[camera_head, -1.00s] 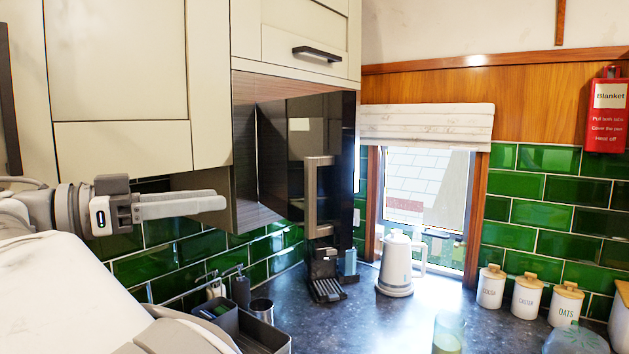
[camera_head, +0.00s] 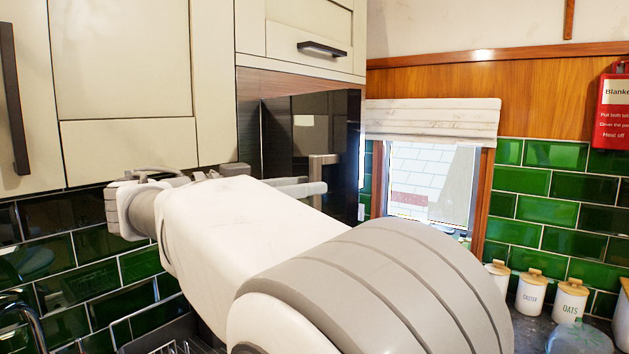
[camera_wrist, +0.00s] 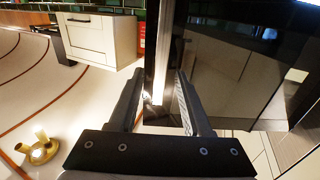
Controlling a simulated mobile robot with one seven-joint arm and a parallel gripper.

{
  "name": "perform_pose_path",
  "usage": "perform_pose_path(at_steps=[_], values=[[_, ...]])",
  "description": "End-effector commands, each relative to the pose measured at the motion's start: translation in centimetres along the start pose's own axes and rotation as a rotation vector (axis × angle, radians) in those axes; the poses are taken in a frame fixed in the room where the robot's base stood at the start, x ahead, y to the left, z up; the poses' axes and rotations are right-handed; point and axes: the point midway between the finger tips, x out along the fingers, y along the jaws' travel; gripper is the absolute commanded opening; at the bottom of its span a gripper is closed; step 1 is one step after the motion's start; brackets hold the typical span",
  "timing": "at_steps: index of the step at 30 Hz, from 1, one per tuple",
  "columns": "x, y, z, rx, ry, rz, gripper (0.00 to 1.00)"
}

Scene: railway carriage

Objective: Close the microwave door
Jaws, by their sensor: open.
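The microwave (camera_head: 275,125) is a dark glossy unit under the cream wall cabinet. Its black door (camera_head: 340,125) carries a pale metallic upright handle (camera_head: 316,172), partly covered by my arm in the head view. How far the door stands open is hard to tell. In the wrist view the door (camera_wrist: 235,65) is a dark reflective panel on the right, with the handle (camera_wrist: 160,50) as a bright bar. My gripper (camera_wrist: 159,78) is open, with one finger on each side of this bar; contact is not clear.
Cream cabinets (camera_head: 120,80) hang above and left of the microwave. A window (camera_head: 425,180) and green tiles lie to the right. White canisters (camera_head: 532,290) stand on the counter at lower right. My arm hides most of the counter.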

Motion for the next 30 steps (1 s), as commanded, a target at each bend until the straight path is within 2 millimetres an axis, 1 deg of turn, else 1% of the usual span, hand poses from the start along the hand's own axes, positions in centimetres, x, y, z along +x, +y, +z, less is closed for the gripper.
perform_pose_path(at_steps=[1,3,6,10,16,17,18,23,24,25,30], values=[[0.8,0.1,-0.2,0.0,0.0,0.003,0.49],[1.6,0.0,-0.1,0.001,0.0,0.003,0.49],[2.3,0.0,-0.1,0.001,0.0,0.001,0.49],[2.7,0.0,0.0,0.0,0.0,0.0,0.49],[2.7,0.0,0.0,0.0,0.0,0.0,0.49],[2.7,0.0,0.0,0.0,0.0,0.0,0.47],[2.7,0.0,0.0,0.0,0.0,0.0,0.4],[2.7,0.0,0.0,0.0,0.0,0.0,0.11],[2.7,0.0,0.0,0.0,0.0,0.0,0.04],[2.7,0.0,0.0,0.0,0.0,0.0,0.0],[2.7,0.0,0.0,0.0,0.0,0.001,0.0]])
